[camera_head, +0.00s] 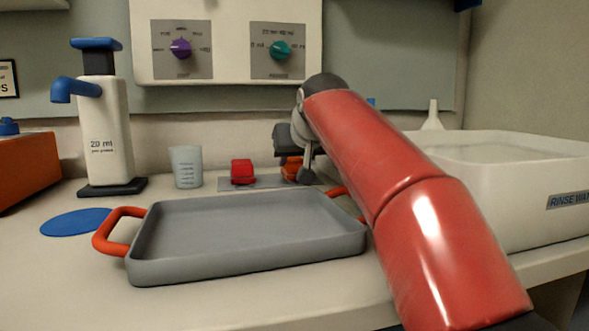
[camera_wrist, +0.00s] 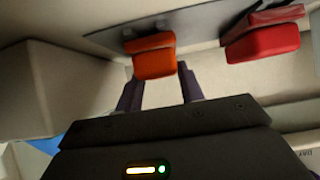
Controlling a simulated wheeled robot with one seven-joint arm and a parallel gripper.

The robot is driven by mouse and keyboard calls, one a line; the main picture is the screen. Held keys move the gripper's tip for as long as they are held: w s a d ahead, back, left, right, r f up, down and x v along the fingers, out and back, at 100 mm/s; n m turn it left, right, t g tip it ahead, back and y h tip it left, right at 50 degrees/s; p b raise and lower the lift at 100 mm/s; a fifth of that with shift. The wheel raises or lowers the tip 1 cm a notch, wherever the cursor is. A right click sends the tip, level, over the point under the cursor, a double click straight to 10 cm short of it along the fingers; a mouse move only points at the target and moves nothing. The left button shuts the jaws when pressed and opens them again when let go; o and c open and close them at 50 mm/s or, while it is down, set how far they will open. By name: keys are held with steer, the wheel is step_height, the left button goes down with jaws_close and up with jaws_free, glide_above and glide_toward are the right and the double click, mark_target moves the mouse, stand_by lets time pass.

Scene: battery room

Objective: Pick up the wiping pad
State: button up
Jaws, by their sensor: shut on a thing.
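An orange pad-like block (camera_wrist: 154,61) sits between the two dark fingers of my gripper (camera_wrist: 158,84) in the wrist view. My gripper is shut on it. In the head view the orange block (camera_head: 291,168) is partly hidden behind my gripper (camera_head: 307,174), at the right end of a flat grey strip (camera_head: 266,182) behind the tray. A similar red block (camera_head: 242,172) sits on the strip to its left, and also shows at the upper right of the wrist view (camera_wrist: 262,43). I cannot tell whether the orange block is clear of the strip.
A grey tray (camera_head: 140,247) with orange handles lies in front. A pump dispenser (camera_head: 104,130), a blue disc (camera_head: 76,222) and a measuring cup (camera_head: 186,167) are at left. A white rinse tub (camera_head: 520,210) stands at right, close to my arm. A dial panel (camera_head: 226,20) is on the wall.

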mark_target(296, 160)
steer(key=shift+c, duration=0.5)
step_height(296, 160, up, 10)
steer(key=p, duration=0.6)
stand_by(0.5)
